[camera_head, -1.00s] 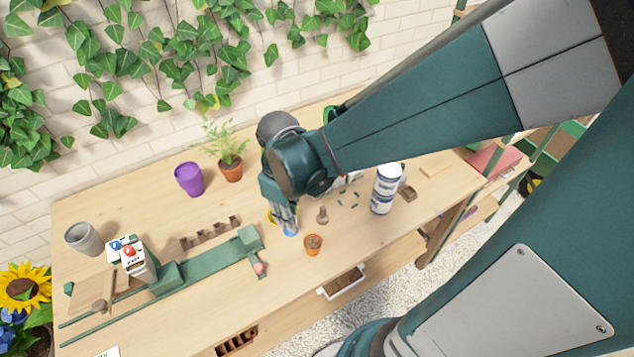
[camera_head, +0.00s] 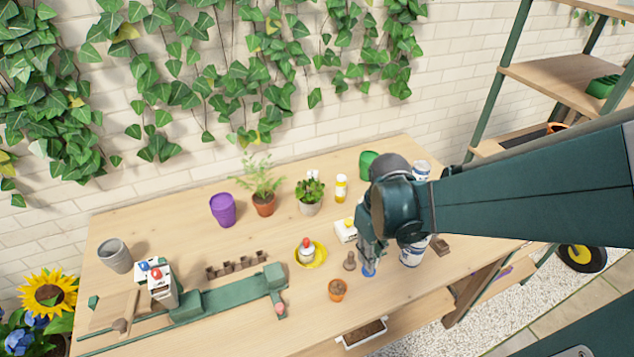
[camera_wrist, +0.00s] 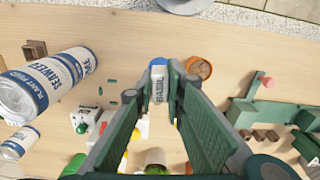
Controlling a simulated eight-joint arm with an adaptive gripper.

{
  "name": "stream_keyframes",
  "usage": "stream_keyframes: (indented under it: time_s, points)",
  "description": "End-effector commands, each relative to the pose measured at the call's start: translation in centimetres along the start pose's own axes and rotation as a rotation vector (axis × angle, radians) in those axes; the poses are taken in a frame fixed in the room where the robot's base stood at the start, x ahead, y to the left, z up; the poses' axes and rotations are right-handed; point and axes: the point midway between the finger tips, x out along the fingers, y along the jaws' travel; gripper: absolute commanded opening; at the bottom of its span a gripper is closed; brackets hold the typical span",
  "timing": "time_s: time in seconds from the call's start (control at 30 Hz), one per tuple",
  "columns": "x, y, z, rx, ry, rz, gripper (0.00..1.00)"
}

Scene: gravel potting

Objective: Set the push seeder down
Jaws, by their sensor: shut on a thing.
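My gripper (camera_head: 368,262) is shut on the push seeder (camera_head: 369,271), above the front right part of the table. In the wrist view the seeder (camera_wrist: 158,82) stands between my two fingers (camera_wrist: 160,100). It has a white label reading BASIL and a blue end. In the head view only its blue lower end shows; my gripper hides the rest. The blue end is close to the tabletop, but I cannot tell whether it touches.
A wooden dibber (camera_head: 349,261) and a terracotta pot (camera_head: 337,290) stand just left of my gripper. A white and blue seaweed canister (camera_head: 413,252) stands close on the right. A yellow saucer (camera_head: 321,257) holds a red-capped bottle (camera_head: 306,251). Bare tabletop (camera_head: 240,325) lies front left.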

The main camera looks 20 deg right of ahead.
Motion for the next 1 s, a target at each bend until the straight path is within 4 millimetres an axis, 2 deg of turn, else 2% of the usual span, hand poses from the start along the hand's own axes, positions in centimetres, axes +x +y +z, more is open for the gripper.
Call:
stream_keyframes:
  time_s: [0.1,0.3,0.8,1.0]
  points:
    - [0.0,1.2,0.9,0.043,0.0,0.0,0.01]
    - [0.1,2.2,1.8,0.084,0.0,0.0,0.01]
    - [0.1,2.4,2.0,0.095,0.0,0.0,0.01]
    - [1.0,2.5,1.9,0.094,0.0,0.0,0.01]
